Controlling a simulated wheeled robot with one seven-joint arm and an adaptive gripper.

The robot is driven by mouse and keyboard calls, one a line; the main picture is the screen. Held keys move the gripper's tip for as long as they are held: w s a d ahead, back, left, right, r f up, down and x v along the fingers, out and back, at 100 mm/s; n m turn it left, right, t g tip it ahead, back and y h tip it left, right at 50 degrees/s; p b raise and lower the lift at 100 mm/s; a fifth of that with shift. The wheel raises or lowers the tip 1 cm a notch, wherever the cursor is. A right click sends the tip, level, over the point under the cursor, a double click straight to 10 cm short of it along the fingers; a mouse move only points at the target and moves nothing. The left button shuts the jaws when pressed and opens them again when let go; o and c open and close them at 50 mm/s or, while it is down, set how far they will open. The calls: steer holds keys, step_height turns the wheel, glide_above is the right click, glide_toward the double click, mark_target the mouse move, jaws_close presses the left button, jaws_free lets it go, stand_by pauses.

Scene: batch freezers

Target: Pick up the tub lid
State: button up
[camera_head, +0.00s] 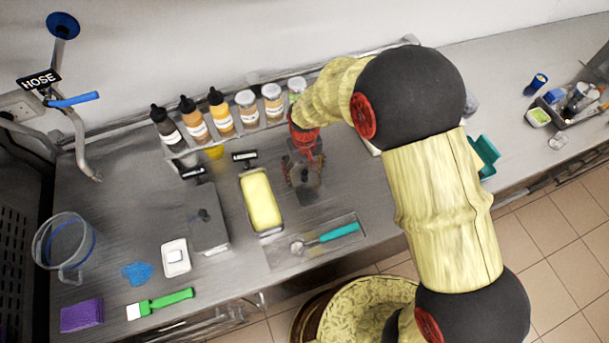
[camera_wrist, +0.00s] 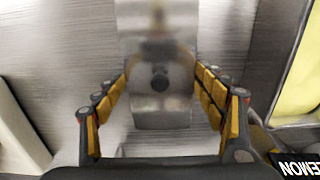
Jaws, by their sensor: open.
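The tub lid under my gripper is a shiny grey metal piece (camera_wrist: 150,115) with a round black knob (camera_wrist: 160,82). In the wrist view it lies between my spread fingers, the knob near the middle. My gripper (camera_wrist: 163,95) is open, with a gap on both sides of the knob. In the head view my gripper (camera_head: 303,172) is over the counter, just right of the tub of yellow contents (camera_head: 281,229), and it hides much of the lid. That yellow tub also shows at the right of the wrist view (camera_wrist: 292,121), beside a black LEMON label (camera_wrist: 297,167).
Left of the yellow tub is another grey metal lid with a dark knob (camera_head: 210,238). Bottles and jars (camera_head: 222,118) stand in a row behind. A tray with a teal-handled scoop (camera_head: 338,232) lies in front. A clear jug (camera_head: 65,245) stands far left.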

steer(key=shift+s, duration=0.1)
steer(key=c, duration=1.7)
jaws_close()
